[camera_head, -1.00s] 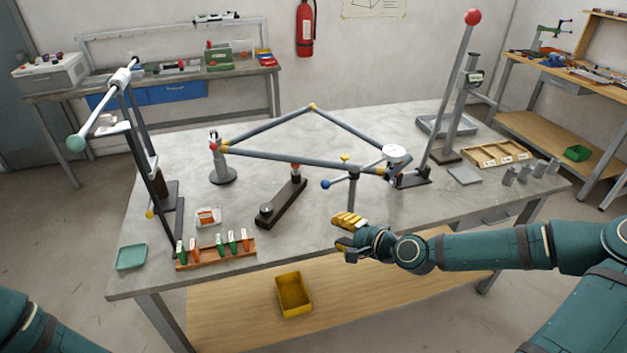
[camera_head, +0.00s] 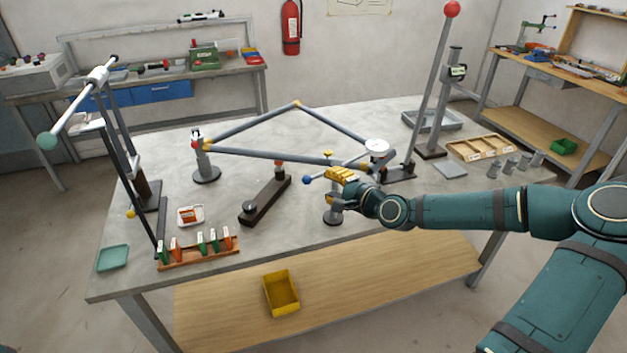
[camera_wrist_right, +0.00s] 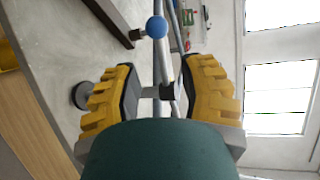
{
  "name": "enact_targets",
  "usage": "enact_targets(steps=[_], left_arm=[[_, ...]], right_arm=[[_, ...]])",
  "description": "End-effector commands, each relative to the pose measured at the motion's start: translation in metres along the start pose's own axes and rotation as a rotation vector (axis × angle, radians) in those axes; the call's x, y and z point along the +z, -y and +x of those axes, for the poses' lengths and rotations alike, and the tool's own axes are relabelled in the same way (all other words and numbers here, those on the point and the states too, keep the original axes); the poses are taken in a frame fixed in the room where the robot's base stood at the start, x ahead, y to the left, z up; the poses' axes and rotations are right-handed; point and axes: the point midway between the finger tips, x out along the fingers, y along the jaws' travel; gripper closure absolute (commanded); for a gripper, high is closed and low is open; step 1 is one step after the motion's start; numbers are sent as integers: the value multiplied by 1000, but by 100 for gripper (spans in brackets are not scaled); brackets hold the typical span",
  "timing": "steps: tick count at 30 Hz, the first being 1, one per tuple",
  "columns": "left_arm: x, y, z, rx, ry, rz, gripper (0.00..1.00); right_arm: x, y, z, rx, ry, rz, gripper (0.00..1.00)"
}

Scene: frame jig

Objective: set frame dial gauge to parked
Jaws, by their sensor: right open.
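The frame (camera_head: 258,153) is a closed shape of grey bars with orange joints, raised above the table. A white round dial gauge (camera_head: 376,147) sits at its right corner; its reading is too small to make out. A small stand (camera_head: 333,218) near that corner carries a lever with a blue ball (camera_head: 307,180) and a yellow knob (camera_head: 327,153). My right gripper (camera_head: 335,188) is open at this stand, in front of the gauge. In the right wrist view, a grey bar and the blue ball (camera_wrist_right: 156,27) show between and beyond the yellow fingers (camera_wrist_right: 160,88). My left gripper is out of view.
A dark block (camera_head: 265,200) lies left of the stand. A tall post with a red ball (camera_head: 452,9) rises right of the gauge. A wooden tray (camera_head: 478,147) and several grey cylinders stand at right. A rack of coloured tags (camera_head: 198,255) lies at the front left.

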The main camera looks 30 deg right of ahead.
Motion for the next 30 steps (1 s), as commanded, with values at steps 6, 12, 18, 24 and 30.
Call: enact_targets(steps=[6, 12, 18, 24, 30], left_arm=[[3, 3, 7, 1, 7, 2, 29], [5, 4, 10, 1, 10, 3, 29], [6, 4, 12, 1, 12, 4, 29], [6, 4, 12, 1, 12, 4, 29], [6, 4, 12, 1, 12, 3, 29]], right_arm=[[1, 0, 34, -1, 3, -1, 59], [1, 0, 59, -1, 2, -1, 59], [0, 0, 72, 0, 1, 0, 59], [0, 0, 75, 1, 0, 0, 59], [0, 0, 75, 1, 0, 0, 70]])
